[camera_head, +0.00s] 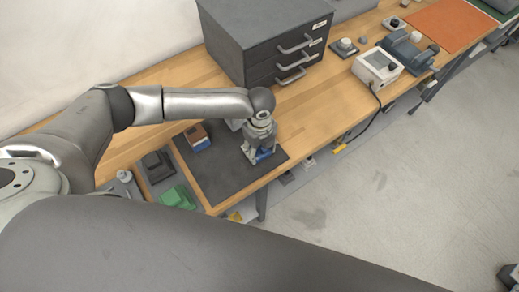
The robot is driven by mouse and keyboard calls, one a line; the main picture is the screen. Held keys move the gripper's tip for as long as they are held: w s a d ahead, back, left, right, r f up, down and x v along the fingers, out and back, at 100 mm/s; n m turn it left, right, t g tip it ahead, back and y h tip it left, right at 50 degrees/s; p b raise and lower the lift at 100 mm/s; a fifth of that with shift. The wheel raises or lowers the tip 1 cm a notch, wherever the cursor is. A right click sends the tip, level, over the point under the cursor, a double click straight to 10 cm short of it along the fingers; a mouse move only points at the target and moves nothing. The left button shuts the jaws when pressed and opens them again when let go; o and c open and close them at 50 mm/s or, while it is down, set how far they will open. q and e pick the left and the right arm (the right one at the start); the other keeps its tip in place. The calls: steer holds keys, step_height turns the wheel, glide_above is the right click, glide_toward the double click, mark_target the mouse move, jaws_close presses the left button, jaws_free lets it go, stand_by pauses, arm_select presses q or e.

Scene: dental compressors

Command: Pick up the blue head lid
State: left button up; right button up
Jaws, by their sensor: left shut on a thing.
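My left gripper (252,155) points down over the dark mat (225,175) near the front edge of the wooden workbench. It is shut on a blue part, the blue head lid (264,155), of which only a small piece shows beside the fingers. The rest of the lid is hidden by the gripper, and I cannot tell whether it touches the mat. My right gripper is not in view.
A brown and blue box (197,138) sits on the mat, left of the gripper. A grey drawer cabinet (265,45) stands behind. A green part (178,197) lies at lower left. A white device (377,67) stands at right. Bare wood (325,100) lies between.

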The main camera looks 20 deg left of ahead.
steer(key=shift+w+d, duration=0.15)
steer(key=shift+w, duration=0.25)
arm_select(q)
steer(key=shift+w+r, duration=0.1)
